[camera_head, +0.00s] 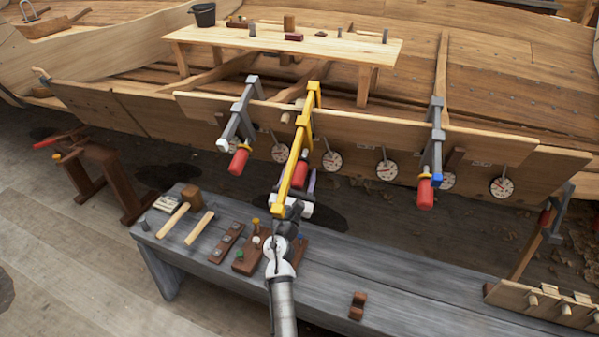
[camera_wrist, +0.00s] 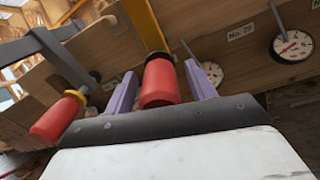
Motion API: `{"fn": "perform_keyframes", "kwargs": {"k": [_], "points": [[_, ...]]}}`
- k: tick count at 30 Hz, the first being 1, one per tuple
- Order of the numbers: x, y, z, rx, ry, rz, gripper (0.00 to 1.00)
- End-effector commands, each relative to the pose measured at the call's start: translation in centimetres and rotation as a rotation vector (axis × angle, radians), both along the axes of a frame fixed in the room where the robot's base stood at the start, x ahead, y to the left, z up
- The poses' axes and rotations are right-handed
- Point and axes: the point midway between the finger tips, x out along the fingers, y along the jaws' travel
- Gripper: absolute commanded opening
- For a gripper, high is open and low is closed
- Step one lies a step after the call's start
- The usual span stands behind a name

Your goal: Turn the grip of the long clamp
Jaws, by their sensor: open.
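The long clamp is yellow (camera_head: 297,150) and hangs over the hull plank, its bar running down towards my arm. Its red grip (camera_head: 300,174) shows just behind the bar. In the wrist view the red grip (camera_wrist: 160,84) lies between the two purple fingers of my gripper (camera_wrist: 161,72), with a narrow gap visible on each side. The yellow bar (camera_wrist: 144,24) rises behind it. In the head view my gripper (camera_head: 303,190) is at the lower end of the clamp, partly hidden by the bar. The fingers are open around the grip, not pressed on it.
A grey clamp with a red grip (camera_head: 239,161) stands close on the left; its grip (camera_wrist: 58,118) is near my gripper. Another grey clamp (camera_head: 437,140) is farther right. Dials (camera_head: 332,161) line the plank. A grey bench (camera_head: 330,280) with tools lies below.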

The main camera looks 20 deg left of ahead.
Motion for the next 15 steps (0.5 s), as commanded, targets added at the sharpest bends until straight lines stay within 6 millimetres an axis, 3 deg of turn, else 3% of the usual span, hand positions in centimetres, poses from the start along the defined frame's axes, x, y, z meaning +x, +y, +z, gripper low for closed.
{"fn": "perform_keyframes", "kwargs": {"k": [10,15], "points": [[0.34,0.04,0.09,0.000,0.001,0.000,0.56],[0.32,0.04,0.09,0.000,0.001,0.000,0.33]]}}
